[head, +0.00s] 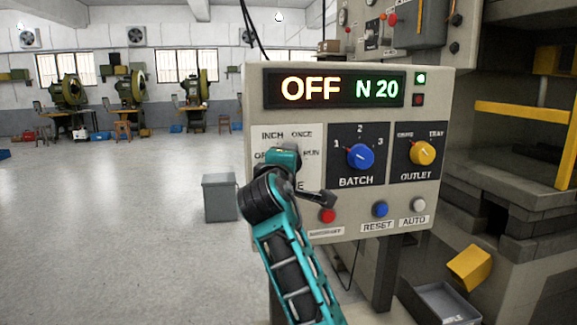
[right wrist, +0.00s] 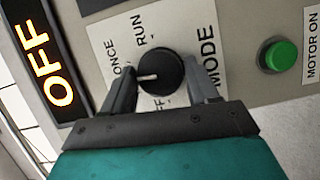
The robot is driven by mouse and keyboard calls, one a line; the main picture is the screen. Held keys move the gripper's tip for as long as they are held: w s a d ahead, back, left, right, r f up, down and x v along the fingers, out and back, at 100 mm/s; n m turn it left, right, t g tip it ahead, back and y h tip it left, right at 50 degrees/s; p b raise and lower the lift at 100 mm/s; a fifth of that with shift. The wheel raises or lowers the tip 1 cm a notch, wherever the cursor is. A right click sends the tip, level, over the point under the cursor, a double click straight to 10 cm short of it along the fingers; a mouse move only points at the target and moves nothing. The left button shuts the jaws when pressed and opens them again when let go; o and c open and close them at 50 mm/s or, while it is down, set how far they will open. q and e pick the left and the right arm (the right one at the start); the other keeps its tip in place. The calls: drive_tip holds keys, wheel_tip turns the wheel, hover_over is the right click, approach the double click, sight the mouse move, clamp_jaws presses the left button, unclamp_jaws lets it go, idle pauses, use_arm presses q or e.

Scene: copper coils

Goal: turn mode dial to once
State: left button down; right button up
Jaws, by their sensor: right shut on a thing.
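The mode dial (right wrist: 160,74) is a round black knob on a white label plate (right wrist: 193,33) in the right wrist view. Its white pointer mark points left in the picture, between ONCE and the finger at left. ONCE and RUN are readable, OFF is partly covered and INCH is hidden. My right gripper (right wrist: 161,69) has a finger on each side of the knob and is shut on it. In the head view my right arm (head: 285,235) covers the dial. The display (head: 334,88) reads OFF and N 20. My left gripper is not in view.
The panel (head: 255,90) also carries a blue batch dial (head: 361,157), a yellow outlet dial (head: 422,153) and red, blue and white buttons below. A green motor button (right wrist: 279,55) is right of the dial in the wrist view. A grey bin (head: 220,198) stands on the floor.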

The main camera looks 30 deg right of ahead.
drive_tip(key=m+g+y, duration=0.1)
drive_tip(key=m, duration=0.2)
drive_tip(key=shift+r+m+y, duration=0.1)
drive_tip(key=shift+m+y, duration=0.2)
drive_tip(key=shift+m, duration=0.1)
idle(0.5)
drive_tip(key=o, duration=1)
drive_tip(key=shift+o, duration=0.2)
drive_tip(key=v, duration=1.3)
drive_tip(key=shift+b, duration=0.45)
drive_tip(key=shift+d, duration=0.15)
